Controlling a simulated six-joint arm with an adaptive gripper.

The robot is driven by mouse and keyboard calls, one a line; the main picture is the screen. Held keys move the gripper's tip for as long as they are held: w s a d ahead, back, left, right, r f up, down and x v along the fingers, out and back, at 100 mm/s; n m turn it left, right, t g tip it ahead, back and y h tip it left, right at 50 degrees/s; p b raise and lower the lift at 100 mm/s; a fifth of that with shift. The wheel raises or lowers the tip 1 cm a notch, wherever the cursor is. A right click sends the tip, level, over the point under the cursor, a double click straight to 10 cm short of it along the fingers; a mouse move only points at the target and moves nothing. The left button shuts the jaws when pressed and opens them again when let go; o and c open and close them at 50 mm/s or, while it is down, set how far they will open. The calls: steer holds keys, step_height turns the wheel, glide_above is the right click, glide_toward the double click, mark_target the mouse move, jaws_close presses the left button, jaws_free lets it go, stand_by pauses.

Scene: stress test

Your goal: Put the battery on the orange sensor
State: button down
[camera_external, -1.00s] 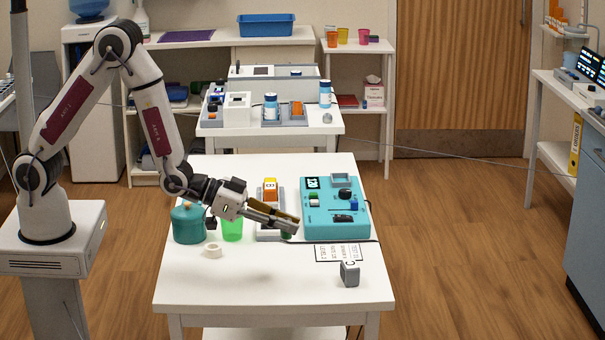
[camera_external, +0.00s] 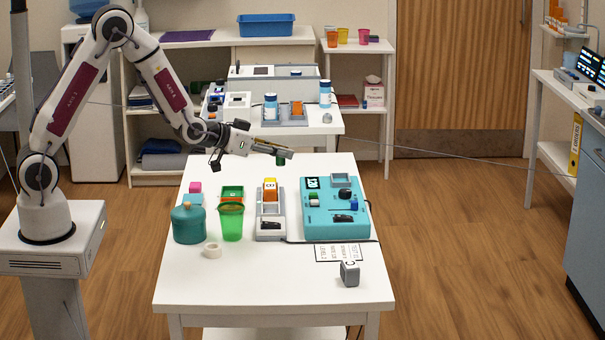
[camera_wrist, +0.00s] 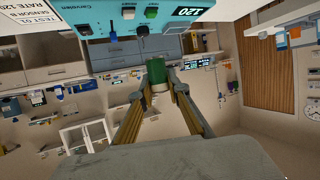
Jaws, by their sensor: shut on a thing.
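My gripper (camera_external: 284,153) is shut on a small green cylinder, the battery (camera_external: 280,161), and holds it in the air above the far edge of the white table. In the wrist view the battery (camera_wrist: 158,76) sits upright in the picture between the two fingertips (camera_wrist: 160,88), with a pale band at its lower end. An orange block with a white label, likely the orange sensor (camera_external: 270,185), sits at the far end of a grey holder (camera_external: 270,236) on the table. The battery is above and apart from it.
A teal device (camera_external: 318,226) stands right of the holder. A green cup (camera_external: 232,225), a green box with orange (camera_external: 232,192), a teal pot (camera_external: 188,225), a pink block (camera_external: 195,187) and a white ring (camera_external: 212,250) stand left. A grey block (camera_external: 349,274) is at the front right.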

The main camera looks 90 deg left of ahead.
steer(key=r+n+y, duration=0.2)
glide_above(270, 186)
steer(key=shift+f+g, duration=0.5)
steer(key=shift+f, duration=0.1)
steer(key=shift+w+f, duration=0.1)
steer(key=shift+f, duration=3)
steer(key=shift+f, duration=1.9)
steer(key=shift+f, duration=0.15)
